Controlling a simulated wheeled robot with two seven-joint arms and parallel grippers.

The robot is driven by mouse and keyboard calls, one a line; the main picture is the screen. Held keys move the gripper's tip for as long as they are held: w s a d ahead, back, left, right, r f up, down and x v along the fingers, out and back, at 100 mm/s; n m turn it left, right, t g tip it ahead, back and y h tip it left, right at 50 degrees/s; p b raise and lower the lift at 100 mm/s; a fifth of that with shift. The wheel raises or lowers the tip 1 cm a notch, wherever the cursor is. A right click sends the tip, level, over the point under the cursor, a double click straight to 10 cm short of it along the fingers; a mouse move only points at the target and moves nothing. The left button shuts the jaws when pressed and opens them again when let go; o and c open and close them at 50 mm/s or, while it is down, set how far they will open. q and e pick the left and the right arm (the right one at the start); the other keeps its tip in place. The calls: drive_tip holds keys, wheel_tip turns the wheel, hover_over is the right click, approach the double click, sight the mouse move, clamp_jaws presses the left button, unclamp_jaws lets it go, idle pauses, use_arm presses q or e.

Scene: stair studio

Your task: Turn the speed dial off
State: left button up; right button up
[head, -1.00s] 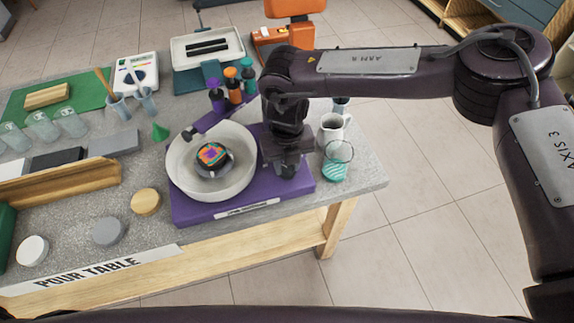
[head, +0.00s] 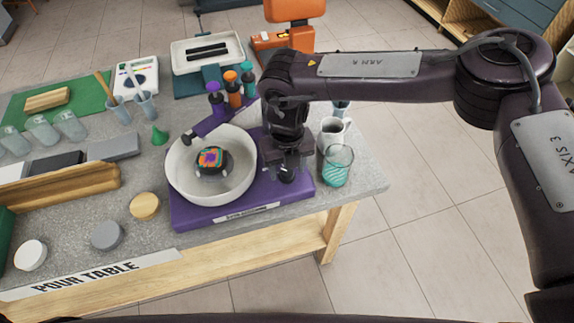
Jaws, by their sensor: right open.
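A purple spin machine (head: 185,216) with a label on its front edge sits at the right end of the table. A white round bowl (head: 180,185) sits on it, with a small dark piece topped in several bright colours (head: 210,158) in its middle. A small dark round knob, apparently the speed dial (head: 287,174), shows on the purple base to the right of the bowl. My right gripper (head: 286,163) points down just above the knob, open and empty; whether the fingertips touch the knob is unclear. The dial's marking is hidden. My left gripper is out of view.
A white mug (head: 333,134) and a glass with teal contents (head: 337,167) stand close to the right of my right gripper. Purple, orange and teal bottles (head: 234,95) stand behind the bowl. Wooden and grey discs (head: 145,205) lie in front on the left.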

drive_tip(key=shift+r, duration=0.1)
wheel_tip(320, 180, up, 8)
drive_tip(key=shift+f+b, duration=0.15)
drive_tip(key=shift+b, duration=0.75)
